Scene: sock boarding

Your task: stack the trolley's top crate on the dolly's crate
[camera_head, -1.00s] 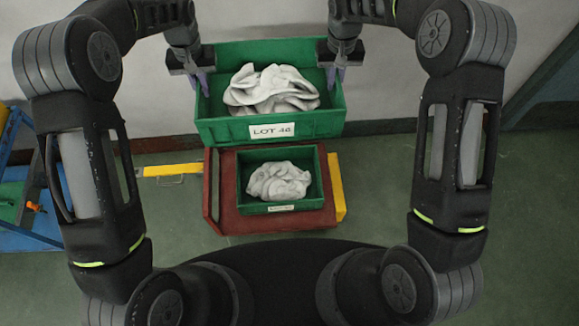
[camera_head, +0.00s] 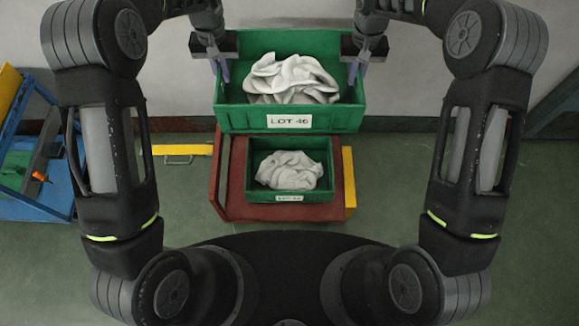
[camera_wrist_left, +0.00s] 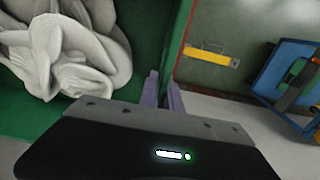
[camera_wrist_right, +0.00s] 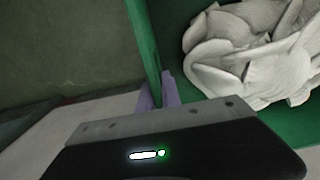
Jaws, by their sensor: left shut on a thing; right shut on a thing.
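A green crate labelled LOT 46 (camera_head: 290,119), filled with white socks (camera_head: 290,79), is held between my two grippers. My left gripper (camera_head: 223,70) is shut on its left wall, and my right gripper (camera_head: 354,70) is shut on its right wall. The wrist views show the purple fingers of the left gripper (camera_wrist_left: 163,92) and the right gripper (camera_wrist_right: 158,92) pinching the crate walls. Below it in the head view, a smaller-looking green crate (camera_head: 318,196) with white socks sits on the red dolly (camera_head: 230,205). The held crate appears higher and farther away, partly overlapping the dolly's far edge.
A yellow bar (camera_head: 183,150) with a handle lies left of the dolly, and a yellow strip (camera_head: 349,177) borders its right side. A blue trolley (camera_head: 30,205) with an orange-handled item stands at the left. Green floor is open to the right. A pale wall is behind.

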